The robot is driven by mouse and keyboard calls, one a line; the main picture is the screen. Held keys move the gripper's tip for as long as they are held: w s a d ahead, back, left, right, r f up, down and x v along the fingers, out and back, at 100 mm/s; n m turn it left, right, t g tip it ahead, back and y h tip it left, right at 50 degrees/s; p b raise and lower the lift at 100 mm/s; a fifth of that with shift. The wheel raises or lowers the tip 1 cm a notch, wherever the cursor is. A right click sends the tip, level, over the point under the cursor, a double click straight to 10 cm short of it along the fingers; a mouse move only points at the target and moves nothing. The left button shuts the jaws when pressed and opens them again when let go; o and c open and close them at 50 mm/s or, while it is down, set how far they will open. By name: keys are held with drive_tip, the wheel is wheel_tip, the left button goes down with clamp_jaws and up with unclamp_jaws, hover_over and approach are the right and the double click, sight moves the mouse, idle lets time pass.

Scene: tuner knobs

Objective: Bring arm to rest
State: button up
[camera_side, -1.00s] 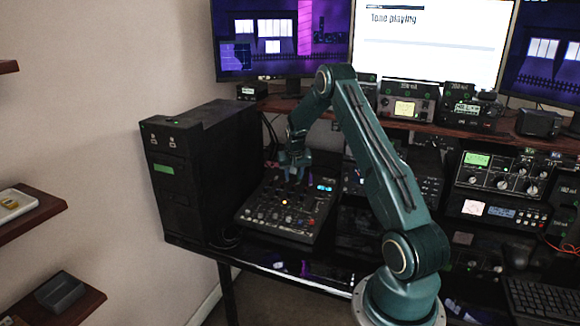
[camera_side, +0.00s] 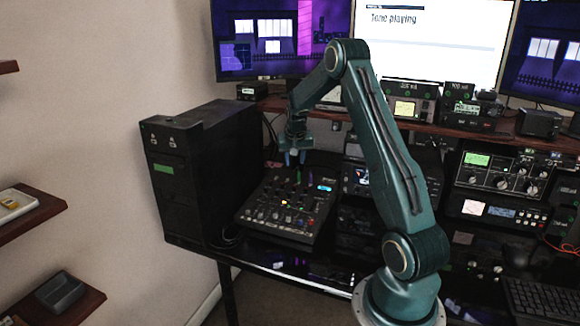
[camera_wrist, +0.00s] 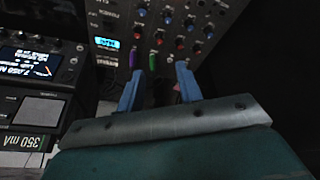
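My arm stands at the front right of the desk and reaches back over it. My gripper (camera_side: 295,157) hangs above the back part of a black mixer (camera_side: 262,222) with rows of small knobs, and looks apart from it. In the wrist view my gripper (camera_wrist: 158,88) shows two blue fingers spread apart with nothing held between them. The mixer panel (camera_wrist: 207,14) lies beyond the fingertips there, with blue and red knobs, a lit cyan display, and a purple and a green slider cap.
A black computer tower (camera_side: 205,165) stands left of the mixer. Radio units (camera_side: 502,172) fill the right side, and a wooden shelf (camera_side: 390,122) with more devices runs behind. A monitor (camera_side: 435,45) reads "Tone playing". Wall shelves (camera_side: 30,215) are at far left.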

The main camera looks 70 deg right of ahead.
drive_tip(key=s+a+r+n+t+y, duration=0.1)
drive_tip(key=a+r+n, duration=0.2)
drive_tip(key=a+r, duration=0.75)
drive_tip(key=s+a+r+n+t, duration=0.15)
drive_tip(key=a+r, duration=0.45)
drive_tip(key=a, duration=0.9)
drive_tip(key=s+a+r+n+t+y, duration=0.1)
drive_tip(key=s+a+n+y, duration=0.2)
drive_tip(key=s+a, duration=1.5)
drive_tip(key=n, duration=0.4)
